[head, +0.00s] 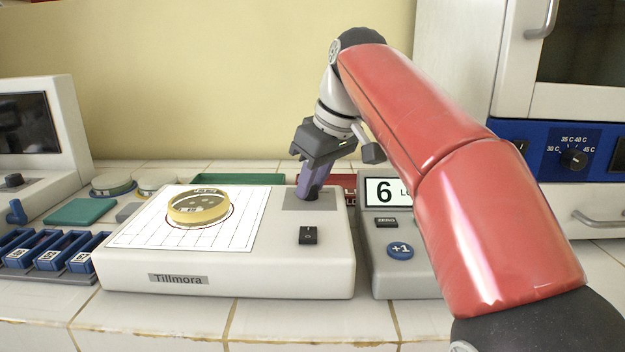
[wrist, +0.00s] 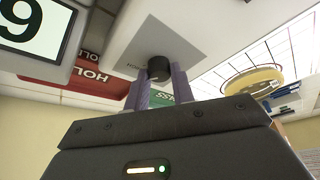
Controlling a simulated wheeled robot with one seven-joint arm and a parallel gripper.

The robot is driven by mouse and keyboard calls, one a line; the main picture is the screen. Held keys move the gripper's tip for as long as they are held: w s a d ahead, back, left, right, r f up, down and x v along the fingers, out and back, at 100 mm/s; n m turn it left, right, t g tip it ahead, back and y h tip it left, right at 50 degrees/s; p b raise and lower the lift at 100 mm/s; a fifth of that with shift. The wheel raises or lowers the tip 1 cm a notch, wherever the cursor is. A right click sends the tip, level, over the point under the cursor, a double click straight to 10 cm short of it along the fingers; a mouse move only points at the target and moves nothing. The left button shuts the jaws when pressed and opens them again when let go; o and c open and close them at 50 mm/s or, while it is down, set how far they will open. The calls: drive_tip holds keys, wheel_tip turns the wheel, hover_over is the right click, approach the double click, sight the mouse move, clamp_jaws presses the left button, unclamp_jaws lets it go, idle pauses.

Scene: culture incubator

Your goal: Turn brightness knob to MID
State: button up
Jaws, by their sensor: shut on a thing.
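The light box (head: 225,275) marked Tillmora has a grey plate (head: 331,203) on its right part. A dark round brightness knob (wrist: 159,66) stands on that plate in the wrist view. My gripper (head: 309,193) reaches down to it from above, and its purple fingers (wrist: 158,80) are shut on the knob, one on each side. In the head view the knob is mostly hidden by the fingers. I cannot read the knob's pointer or its setting. A black rocker switch (head: 308,235) sits in front of the plate.
A round yellow dish (head: 198,207) sits on the box's lit grid (head: 130,232). Green (head: 238,179) and red (wrist: 87,74) trays lie behind. A blue rack (head: 50,250) stands at left.

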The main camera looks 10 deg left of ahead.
drive_tip(key=n, duration=0.2)
drive_tip(key=n+g, duration=0.1)
drive_tip(key=n, duration=0.1)
drive_tip(key=shift+w+g, duration=0.2)
drive_tip(key=shift+g, duration=0.1)
drive_tip(key=shift+n+g, duration=0.7)
drive_tip(key=shift+n, duration=1.1)
drive_tip(key=o, duration=1)
drive_tip(key=shift+r, duration=0.1)
